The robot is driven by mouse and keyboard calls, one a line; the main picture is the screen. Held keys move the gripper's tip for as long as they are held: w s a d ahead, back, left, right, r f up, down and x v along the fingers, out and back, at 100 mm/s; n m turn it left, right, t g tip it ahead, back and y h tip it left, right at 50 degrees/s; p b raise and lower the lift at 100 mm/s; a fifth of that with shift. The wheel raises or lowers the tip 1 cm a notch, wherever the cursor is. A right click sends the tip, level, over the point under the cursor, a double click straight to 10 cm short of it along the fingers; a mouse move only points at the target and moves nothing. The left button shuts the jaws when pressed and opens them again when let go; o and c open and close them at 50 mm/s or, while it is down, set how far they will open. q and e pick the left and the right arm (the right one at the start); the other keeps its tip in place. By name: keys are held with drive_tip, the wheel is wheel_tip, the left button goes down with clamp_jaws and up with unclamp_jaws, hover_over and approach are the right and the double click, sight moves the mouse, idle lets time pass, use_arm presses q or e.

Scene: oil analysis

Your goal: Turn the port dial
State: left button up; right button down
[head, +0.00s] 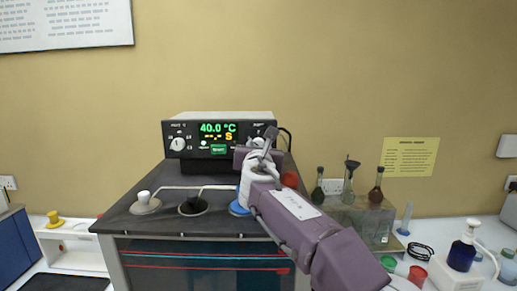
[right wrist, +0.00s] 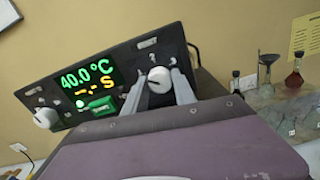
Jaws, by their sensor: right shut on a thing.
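The black control box (head: 240,118) stands on the dark bench unit, its display reading 40.0 °C with a yellow S line below. The port dial is a white knob (right wrist: 160,78) on the right of the panel. My right gripper (head: 268,139) reaches it from the front right and hides most of it in the head view. In the right wrist view the two fingers (right wrist: 160,84) stand on either side of the knob, shut on it. A second white dial (head: 179,144) is at the panel's left. It also shows in the right wrist view (right wrist: 45,117). My left gripper is not in view.
Flasks (head: 375,192) and a funnel stand on a grey box at right. A blue bottle (head: 462,254) and red and green cups stand nearer.

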drive_tip(key=m+b, duration=0.1)
drive_tip(key=m, duration=0.4)
drive_tip(key=shift+b, duration=0.3)
drive_tip(key=shift+m, duration=0.4)
drive_tip(key=c, duration=1)
unclamp_jaws()
drive_tip(key=shift+s, duration=0.1)
drive_tip(key=s+b, duration=0.4)
drive_tip(key=s, duration=0.5)
drive_tip(key=shift+c, duration=0.2)
